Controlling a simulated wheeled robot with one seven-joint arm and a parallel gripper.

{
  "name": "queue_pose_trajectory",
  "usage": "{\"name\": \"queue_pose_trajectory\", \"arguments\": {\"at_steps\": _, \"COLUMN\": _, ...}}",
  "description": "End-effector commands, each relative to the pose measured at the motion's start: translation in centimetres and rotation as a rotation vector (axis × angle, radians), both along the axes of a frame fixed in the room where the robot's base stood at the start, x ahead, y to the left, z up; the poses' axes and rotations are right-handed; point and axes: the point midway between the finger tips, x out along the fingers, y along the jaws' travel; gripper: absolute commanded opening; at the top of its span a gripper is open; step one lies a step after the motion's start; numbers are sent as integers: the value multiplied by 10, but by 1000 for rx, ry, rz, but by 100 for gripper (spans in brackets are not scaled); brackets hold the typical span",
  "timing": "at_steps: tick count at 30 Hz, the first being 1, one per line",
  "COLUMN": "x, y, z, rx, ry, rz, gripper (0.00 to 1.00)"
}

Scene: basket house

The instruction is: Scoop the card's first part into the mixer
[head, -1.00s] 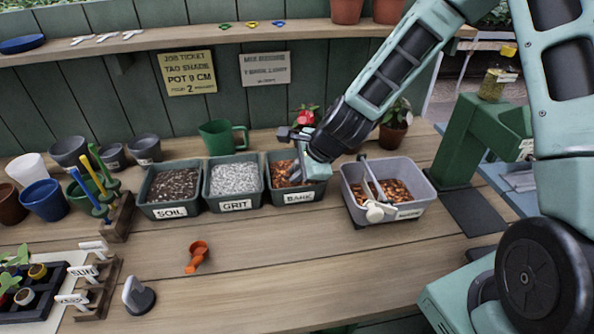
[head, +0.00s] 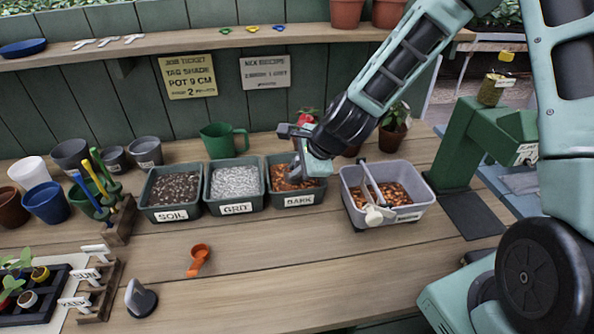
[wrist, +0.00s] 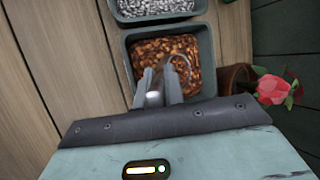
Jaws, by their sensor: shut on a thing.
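My gripper (head: 295,166) reaches down over the bark bin (head: 299,201), a dark green tub labelled BARK with orange-brown chips. In the wrist view, my gripper (wrist: 158,88) is shut on a greyish scoop (wrist: 182,66), whose rounded end is at the chips; its contents cannot be told. The mixer (head: 408,218) is a grey tub to the right with a cream crank and a bar across it. Brown-orange chips lie inside it. The recipe card (head: 265,70) hangs on the back wall; its lines are too blurred to read.
The soil bin (head: 172,215) and grit bin (head: 236,208) stand left of the bark bin. A green press (head: 470,150) stands right.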

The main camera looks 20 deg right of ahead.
Motion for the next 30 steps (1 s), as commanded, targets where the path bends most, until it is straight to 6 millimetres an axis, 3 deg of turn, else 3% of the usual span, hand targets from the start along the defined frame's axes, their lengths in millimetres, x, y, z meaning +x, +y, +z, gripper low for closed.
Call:
{"name": "queue_pose_trajectory", "arguments": {"at_steps": 18, "x": -5, "y": 0, "z": 61, "rx": -17, "ry": -86, "rz": -2, "gripper": 0}}
{"name": "queue_pose_trajectory", "arguments": {"at_steps": 30, "x": -7, "y": 1, "z": 76, "rx": -22, "ry": -113, "rz": -1, "gripper": 0}}
